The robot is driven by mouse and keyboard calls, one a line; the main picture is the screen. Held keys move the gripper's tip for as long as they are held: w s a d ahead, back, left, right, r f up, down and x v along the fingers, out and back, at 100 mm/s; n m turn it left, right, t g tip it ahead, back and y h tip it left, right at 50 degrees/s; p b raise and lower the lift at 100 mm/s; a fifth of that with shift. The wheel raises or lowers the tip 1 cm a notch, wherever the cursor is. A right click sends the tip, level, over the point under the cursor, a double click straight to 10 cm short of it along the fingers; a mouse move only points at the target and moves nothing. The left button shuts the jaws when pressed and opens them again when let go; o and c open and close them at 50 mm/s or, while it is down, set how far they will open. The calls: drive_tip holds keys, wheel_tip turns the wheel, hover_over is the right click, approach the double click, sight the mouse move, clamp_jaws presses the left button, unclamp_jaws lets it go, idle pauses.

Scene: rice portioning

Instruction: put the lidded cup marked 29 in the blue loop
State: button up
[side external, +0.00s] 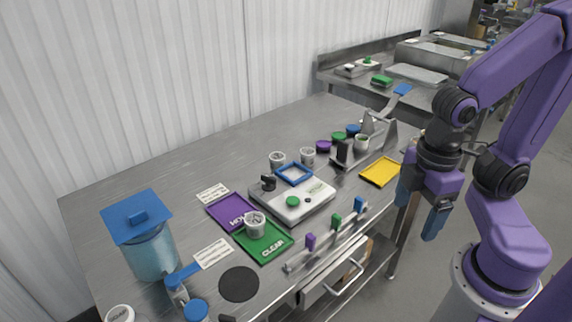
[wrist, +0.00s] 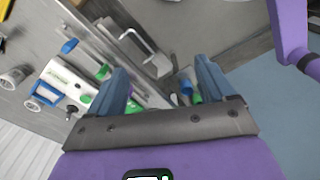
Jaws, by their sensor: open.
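Several small white cups stand on the steel table; I cannot read a 29 on any. One cup (side external: 277,159) and another cup (side external: 308,156) stand behind the blue loop (side external: 294,174), a square frame at the back edge of a white device. A third cup (side external: 255,225) with speckled contents is on the green CLEAR mat (side external: 262,246). The loop also shows in the wrist view (wrist: 46,93), with two cups near it. My gripper (side external: 421,208) is open and empty, off the table's right side, away from the cups; its fingers show in the wrist view (wrist: 163,82).
The white device (side external: 305,203) has a green knob. A rail with coloured handles (side external: 325,236) runs along the front edge. A yellow tray (side external: 380,172) and a metal rack (side external: 350,152) are at right, a blue-lidded container (side external: 150,250) at left. The table's back left is clear.

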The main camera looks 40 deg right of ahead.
drive_tip(key=w+a+r+m, duration=0.1)
drive_tip(key=w+a+m, duration=0.15)
drive_tip(key=w, duration=0.35)
drive_tip(key=w+a+r+m, duration=0.1)
drive_tip(key=w+a+r, duration=0.15)
drive_tip(key=w, duration=0.35)
drive_tip(key=m+t, duration=0.1)
drive_tip(key=m, duration=0.8)
hover_over(277, 156)
drive_tip(key=s, duration=0.2)
wheel_tip(277, 156, down, 4)
drive_tip(key=f, duration=0.5)
drive_tip(key=w+f, duration=0.1)
drive_tip(key=f, duration=0.4)
drive_tip(key=w+f, duration=0.1)
drive_tip(key=f, duration=0.5)
drive_tip(key=shift+r, duration=0.1)
drive_tip(key=c, duration=1.2)
